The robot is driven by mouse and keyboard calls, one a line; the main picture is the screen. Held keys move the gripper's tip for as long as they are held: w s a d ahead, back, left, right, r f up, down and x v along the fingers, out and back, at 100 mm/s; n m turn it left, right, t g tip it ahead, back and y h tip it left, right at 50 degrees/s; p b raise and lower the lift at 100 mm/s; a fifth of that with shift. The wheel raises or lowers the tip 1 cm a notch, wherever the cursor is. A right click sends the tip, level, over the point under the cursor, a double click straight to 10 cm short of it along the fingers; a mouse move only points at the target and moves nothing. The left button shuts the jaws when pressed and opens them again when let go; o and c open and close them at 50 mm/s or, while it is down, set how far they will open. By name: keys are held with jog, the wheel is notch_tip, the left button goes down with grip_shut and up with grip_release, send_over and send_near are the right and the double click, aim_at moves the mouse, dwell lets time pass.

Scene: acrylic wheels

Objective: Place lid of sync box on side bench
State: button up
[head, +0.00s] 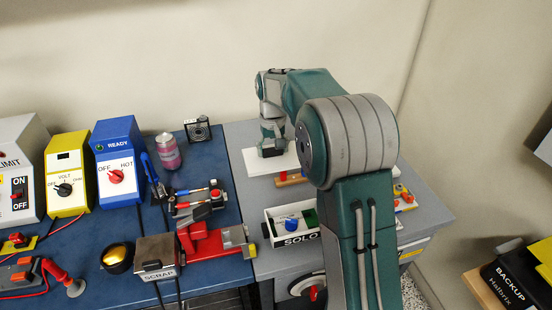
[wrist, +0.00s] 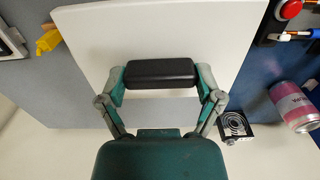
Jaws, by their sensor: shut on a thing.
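The lid is a flat white panel (head: 250,165), seen at the back of the grey side bench (head: 240,133) in the head view. In the wrist view the lid (wrist: 160,25) fills the middle, over grey and blue surfaces. My gripper (head: 272,150) is above the lid. In the wrist view its fingers (wrist: 160,82) are shut on the ends of a black bar-shaped handle (wrist: 160,72) on the lid. I cannot tell whether the lid touches the bench or hovers just above it. No box marked sync is readable.
An open white box marked SOLO (head: 298,240) stands nearer on the grey bench, partly behind my arm. The blue bench at left holds a red vise (head: 205,243), a pink can (head: 167,152), a small fan (head: 198,129) and several instrument boxes. The wall is close behind.

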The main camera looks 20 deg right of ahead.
jog(key=w+f, duration=0.2)
jog(key=w, duration=0.1)
jog(key=w+f, duration=0.2)
jog(key=w, duration=0.1)
jog(key=w+a+f, duration=0.1)
jog(key=w+f, duration=0.2)
jog(key=shift+w, duration=0.15)
jog(key=shift+w+d+f, duration=0.1)
jog(key=shift+w+f, duration=0.45)
jog(key=shift+f, duration=0.15)
jog(key=shift+a+f, duration=0.2)
jog(key=shift+f, duration=1.35)
jog(key=o, duration=1)
jog(key=shift+d+f, duration=0.1)
